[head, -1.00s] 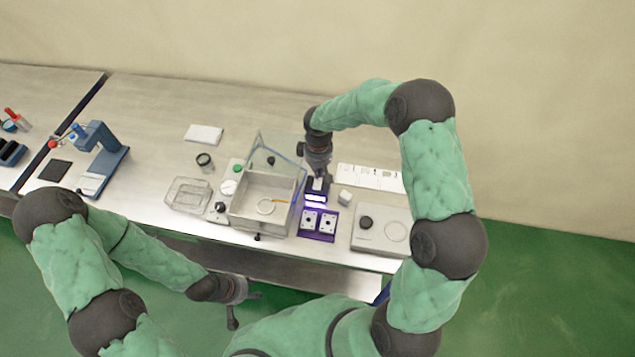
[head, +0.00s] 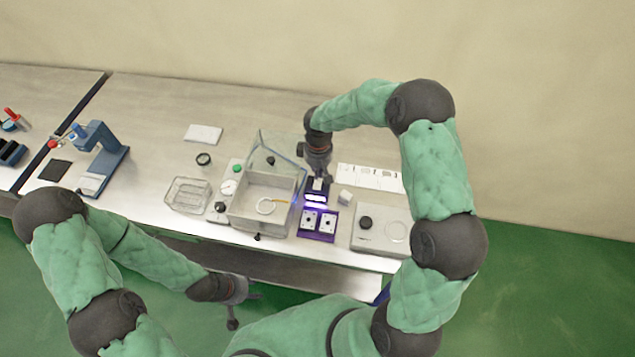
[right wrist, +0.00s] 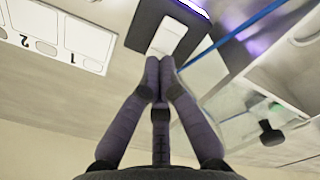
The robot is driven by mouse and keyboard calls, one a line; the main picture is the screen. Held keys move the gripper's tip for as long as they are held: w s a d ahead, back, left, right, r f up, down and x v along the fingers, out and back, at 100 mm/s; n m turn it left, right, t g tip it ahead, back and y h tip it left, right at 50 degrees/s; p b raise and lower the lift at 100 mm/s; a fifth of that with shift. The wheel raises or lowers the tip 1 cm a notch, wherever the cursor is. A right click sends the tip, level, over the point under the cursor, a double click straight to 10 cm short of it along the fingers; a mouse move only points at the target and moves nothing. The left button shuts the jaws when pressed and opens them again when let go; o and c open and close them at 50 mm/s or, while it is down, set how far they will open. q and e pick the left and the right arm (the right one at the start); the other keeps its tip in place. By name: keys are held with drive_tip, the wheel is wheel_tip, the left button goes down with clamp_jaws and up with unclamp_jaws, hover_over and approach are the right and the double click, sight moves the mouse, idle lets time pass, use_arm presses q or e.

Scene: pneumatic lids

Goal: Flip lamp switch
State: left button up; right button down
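The lamp (head: 317,198) is a dark unit on the table with a bright violet-white glow at its front, above a purple block with two pale plates. Its white switch (right wrist: 167,36) sits on the dark housing in the right wrist view. My right gripper (right wrist: 160,64) is shut with its fingertips together, at the near end of the switch. I cannot tell whether they touch it. In the head view the right gripper (head: 318,174) is over the back of the lamp. My left gripper (head: 243,300) is empty in front of the table edge, its fingers apart.
A grey open box (head: 262,213) with a raised clear lid stands just left of the lamp. A grey unit (head: 378,231) with a dark knob is at its right. A white numbered strip (head: 370,177) and small white cube (head: 344,197) lie nearby. The back left table is mostly clear.

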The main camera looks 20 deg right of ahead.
drive_tip(key=shift+f+b, duration=0.8)
drive_tip(key=shift+f, duration=0.25)
idle(0.6)
drive_tip(key=shift+r+p, duration=2.1)
drive_tip(key=shift+r, duration=1.45)
drive_tip(key=shift+s+f, duration=0.1)
